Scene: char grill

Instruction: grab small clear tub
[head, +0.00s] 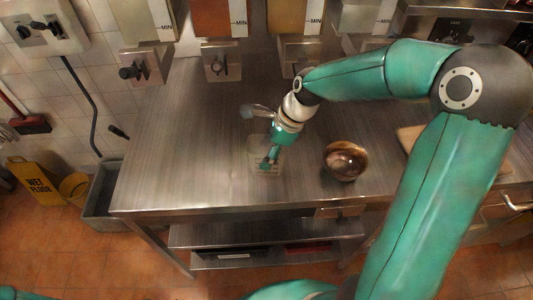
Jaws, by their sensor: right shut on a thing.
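The small clear tub (257,160) is on the steel counter, left of a metal bowl. It is see-through and hard to make out against the steel. My right gripper (269,161) reaches down at the tub from above and is shut on it, with the fingers over its right part. Whether the tub touches the counter or is lifted a little, I cannot tell. My left gripper is not in view.
A shiny metal bowl (345,160) stands close to the right of the tub on the steel counter (180,150). Dispensers with taps (222,62) hang along the back. A pale board (408,137) lies farther right. The counter's left part is clear.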

